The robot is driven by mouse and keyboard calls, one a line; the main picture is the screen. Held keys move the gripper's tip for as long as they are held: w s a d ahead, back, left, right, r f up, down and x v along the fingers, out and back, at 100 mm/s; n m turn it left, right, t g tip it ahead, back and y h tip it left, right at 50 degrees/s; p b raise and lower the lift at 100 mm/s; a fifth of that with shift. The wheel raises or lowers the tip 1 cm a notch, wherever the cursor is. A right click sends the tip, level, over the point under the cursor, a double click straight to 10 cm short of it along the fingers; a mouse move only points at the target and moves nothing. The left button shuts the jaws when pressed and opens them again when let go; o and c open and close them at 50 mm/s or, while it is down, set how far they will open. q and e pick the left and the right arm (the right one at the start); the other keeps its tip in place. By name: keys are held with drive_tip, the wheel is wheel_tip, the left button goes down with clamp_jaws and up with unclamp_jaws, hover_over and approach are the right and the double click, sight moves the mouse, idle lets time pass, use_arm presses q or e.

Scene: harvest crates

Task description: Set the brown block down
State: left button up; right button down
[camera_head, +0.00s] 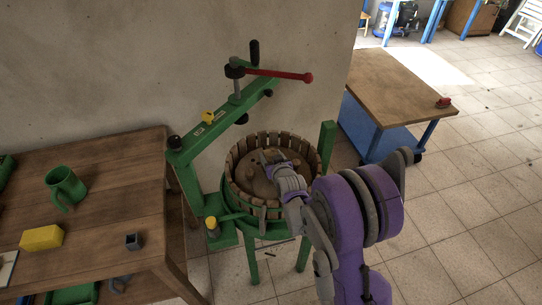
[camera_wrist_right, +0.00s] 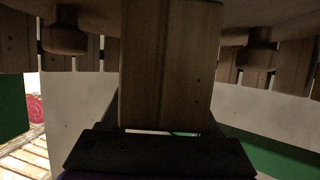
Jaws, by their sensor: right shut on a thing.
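The brown block (camera_wrist_right: 168,65) fills the middle of the right wrist view, a plain wooden piece with its near end at the dark jaws of my right gripper (camera_wrist_right: 160,135). In the head view my right gripper (camera_head: 272,159) is inside the top of a round slatted wooden basket (camera_head: 231,178), shut on the block. There the block is mostly hidden by the gripper and wrist. Whether it touches the round wooden plate (camera_head: 254,181) inside the basket, I cannot tell. My left gripper is not in view.
The basket sits in a green press frame (camera_head: 183,187) whose arm, with a red-handled lever (camera_head: 280,75), is swung up behind it. A wooden table (camera_head: 100,190) at left holds a green mug (camera_head: 66,187) and a yellow block (camera_head: 41,238). A low table (camera_head: 395,90) stands back right.

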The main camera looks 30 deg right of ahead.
drive_tip(key=shift+f+b, duration=0.3)
drive_tip(key=shift+f, duration=0.1)
drive_tip(key=shift+c, duration=0.2)
unclamp_jaws()
wheel_tip(320, 180, up, 10)
drive_tip(key=shift+p, duration=0.65)
